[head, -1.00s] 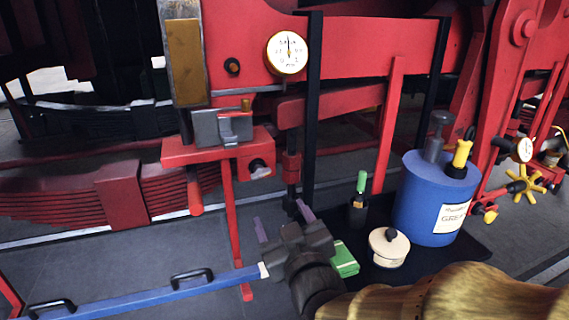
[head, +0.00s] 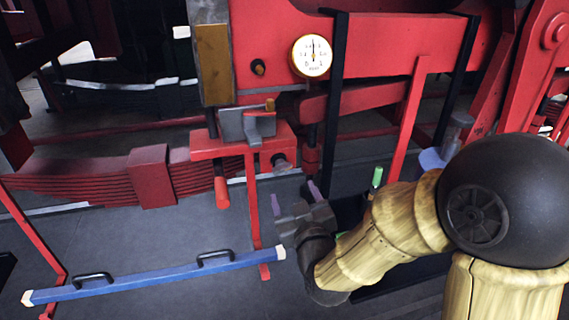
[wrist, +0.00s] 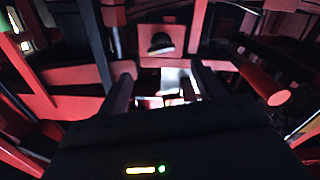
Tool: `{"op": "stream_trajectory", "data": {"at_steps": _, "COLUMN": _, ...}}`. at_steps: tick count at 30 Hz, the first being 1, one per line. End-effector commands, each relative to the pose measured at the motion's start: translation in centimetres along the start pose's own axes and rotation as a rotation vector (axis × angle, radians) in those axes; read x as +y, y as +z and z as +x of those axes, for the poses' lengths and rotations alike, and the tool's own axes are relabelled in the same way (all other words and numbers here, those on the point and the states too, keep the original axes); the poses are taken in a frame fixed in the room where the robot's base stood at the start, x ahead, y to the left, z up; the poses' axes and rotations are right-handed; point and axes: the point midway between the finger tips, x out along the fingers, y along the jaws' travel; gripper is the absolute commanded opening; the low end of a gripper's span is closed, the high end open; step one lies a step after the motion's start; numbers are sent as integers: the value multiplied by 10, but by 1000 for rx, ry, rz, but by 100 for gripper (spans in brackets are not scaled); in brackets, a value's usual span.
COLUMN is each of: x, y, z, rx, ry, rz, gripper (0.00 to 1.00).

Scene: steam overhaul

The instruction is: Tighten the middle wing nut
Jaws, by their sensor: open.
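I cannot clearly make out a wing nut in either view. In the head view a red bracket (head: 215,146) carries a grey metal block (head: 235,123) with a small brass-coloured pin (head: 269,104). A dark knob (head: 280,162) sits at the bracket's right end. My gripper (head: 294,195) is below and slightly right of the bracket, its two purple fingers apart with nothing seen between them. In the wrist view my gripper (wrist: 164,85) is open, with a bright patch beyond the fingers. A dark round knob (wrist: 160,43) shows above the gap; I cannot tell which part it is.
A white dial gauge (head: 311,56) is on the red frame. A red-handled part (head: 221,191) hangs under the bracket. A green-capped bottle (head: 377,176) is behind my arm, which hides most of the tray there.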

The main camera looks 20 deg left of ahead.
Motion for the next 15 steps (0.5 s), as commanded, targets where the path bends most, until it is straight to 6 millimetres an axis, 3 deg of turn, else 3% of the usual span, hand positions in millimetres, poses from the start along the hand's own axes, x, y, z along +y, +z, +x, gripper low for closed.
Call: {"op": "stream_trajectory", "data": {"at_steps": 15, "x": -1, "y": -2, "z": 7, "rx": -5, "ry": 1, "rz": -3, "gripper": 68}}
